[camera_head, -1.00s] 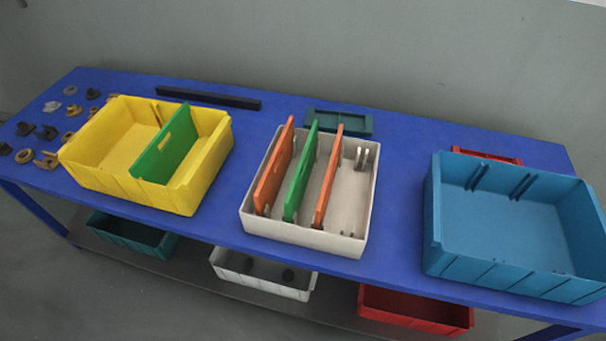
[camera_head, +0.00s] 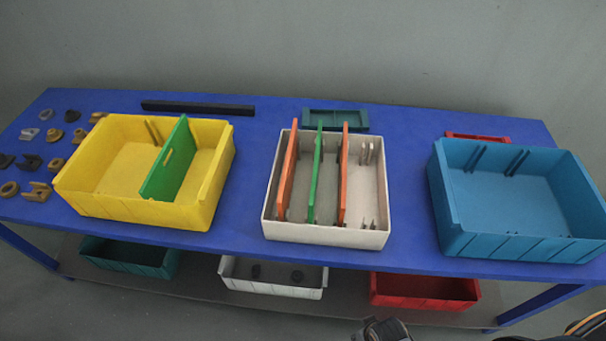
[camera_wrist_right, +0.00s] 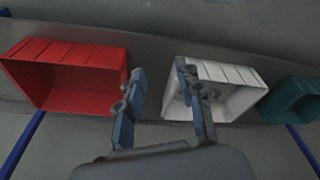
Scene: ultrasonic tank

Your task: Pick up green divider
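A green divider (camera_head: 315,172) stands upright in the white bin (camera_head: 327,236), between two orange dividers (camera_head: 288,175) and (camera_head: 343,175). Another green divider (camera_head: 169,162) stands in the yellow bin (camera_head: 135,212), right of its middle. In the right wrist view my right gripper (camera_wrist_right: 156,78) has its two fingers spread apart with nothing between them; it faces the lower shelf. A dark part, seemingly of my right gripper (camera_head: 382,330), shows at the bottom edge of the head view, below the table. My left gripper is not in view.
A blue bin (camera_head: 520,245) stands at the right of the blue table (camera_head: 408,200). Several small parts lie at the left, and a dark bar (camera_head: 198,108) lies at the back. Teal, white and red bins (camera_head: 425,291) sit on the lower shelf.

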